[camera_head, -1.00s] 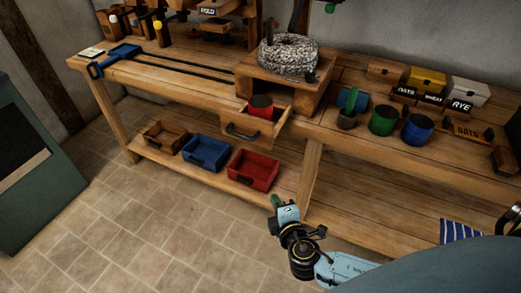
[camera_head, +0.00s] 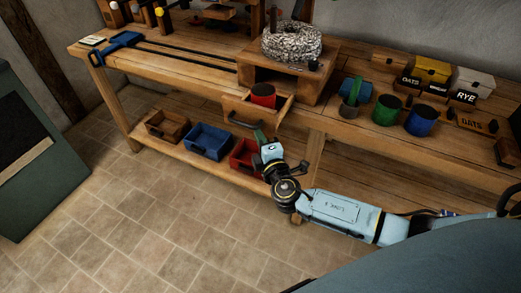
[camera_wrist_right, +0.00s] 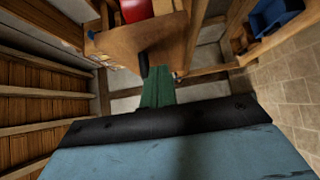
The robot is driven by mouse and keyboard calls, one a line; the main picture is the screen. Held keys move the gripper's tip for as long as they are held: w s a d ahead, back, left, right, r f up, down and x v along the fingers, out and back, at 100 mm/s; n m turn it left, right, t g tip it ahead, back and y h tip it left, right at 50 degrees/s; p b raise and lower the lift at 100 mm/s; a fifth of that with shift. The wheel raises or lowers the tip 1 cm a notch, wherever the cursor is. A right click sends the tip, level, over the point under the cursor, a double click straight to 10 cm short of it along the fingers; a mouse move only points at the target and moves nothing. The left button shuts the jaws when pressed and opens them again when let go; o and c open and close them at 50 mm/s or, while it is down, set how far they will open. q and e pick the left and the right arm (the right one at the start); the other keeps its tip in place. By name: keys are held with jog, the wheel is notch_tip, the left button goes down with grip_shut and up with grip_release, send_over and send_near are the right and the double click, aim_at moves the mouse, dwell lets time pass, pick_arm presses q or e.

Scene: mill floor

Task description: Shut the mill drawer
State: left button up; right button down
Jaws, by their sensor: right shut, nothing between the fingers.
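The mill drawer (camera_head: 237,108) is pulled out from the wooden mill housing (camera_head: 277,83) under the rough grey millstone (camera_head: 291,42). A red cup (camera_head: 263,94) stands inside it, and a dark handle (camera_head: 243,119) is on its front. My right gripper (camera_head: 259,135) is shut and empty, with its green fingers just in front of and below the drawer front, near the handle. In the right wrist view the shut fingers (camera_wrist_right: 158,87) point at the drawer front (camera_wrist_right: 140,45); whether they touch it I cannot tell. My left gripper is not in view.
The lower shelf holds a brown bin (camera_head: 168,125), a blue bin (camera_head: 208,141) and a red bin (camera_head: 244,154), the red one partly behind my gripper. Green (camera_head: 386,111) and blue (camera_head: 419,118) cups stand right of the mill. The tiled floor in front is clear.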

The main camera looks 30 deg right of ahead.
jog(key=shift+w+d, duration=0.5)
jog(key=shift+d, duration=0.2)
jog(key=shift+w+d, duration=0.1)
